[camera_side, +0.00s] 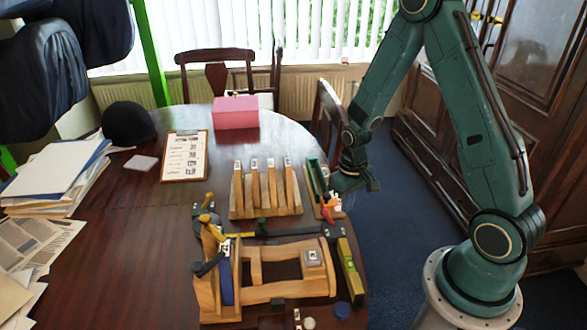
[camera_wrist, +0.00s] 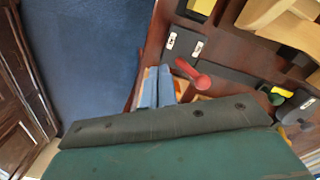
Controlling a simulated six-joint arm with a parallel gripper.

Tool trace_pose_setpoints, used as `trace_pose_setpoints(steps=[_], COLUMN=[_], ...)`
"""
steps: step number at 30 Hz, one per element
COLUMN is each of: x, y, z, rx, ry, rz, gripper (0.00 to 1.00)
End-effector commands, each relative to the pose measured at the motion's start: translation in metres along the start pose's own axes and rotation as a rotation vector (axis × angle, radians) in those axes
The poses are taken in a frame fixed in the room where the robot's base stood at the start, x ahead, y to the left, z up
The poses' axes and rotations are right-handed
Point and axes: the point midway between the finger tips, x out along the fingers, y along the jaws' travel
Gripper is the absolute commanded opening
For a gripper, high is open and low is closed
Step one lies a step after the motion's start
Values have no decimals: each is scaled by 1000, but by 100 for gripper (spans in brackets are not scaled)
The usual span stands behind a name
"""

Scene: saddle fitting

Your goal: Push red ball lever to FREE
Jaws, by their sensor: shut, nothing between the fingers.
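The red ball lever (camera_wrist: 193,74) shows in the wrist view, with its round red end toward the camera. It lies next to a dark strip with two white labels (camera_wrist: 171,40), too small to read. In the side view the red lever (camera_side: 327,212) is small, at the near end of a green-lined wooden holder at the table's right edge. My gripper (camera_side: 348,185) hangs just right of and above the lever, shut and empty. Whether it touches the lever, I cannot tell. The dark green gripper body hides the lower part of the wrist view.
A wooden rack (camera_side: 266,207) with several labelled uprights stands left of the lever. A wooden saddle frame (camera_side: 285,290), a yellow level (camera_side: 349,264) and clamps (camera_side: 207,207) lie in front. A pink box (camera_side: 235,112) and clipboard (camera_side: 185,157) are farther back. Blue carpet lies right of the table.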

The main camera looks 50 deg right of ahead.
Motion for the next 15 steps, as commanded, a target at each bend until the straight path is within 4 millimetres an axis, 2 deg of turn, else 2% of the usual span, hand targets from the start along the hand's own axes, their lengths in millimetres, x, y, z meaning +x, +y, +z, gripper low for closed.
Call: trace_pose_setpoints(steps=[15], x=[-30], y=[0], z=[0], rx=[0], ry=[1], rz=[0], gripper=[0])
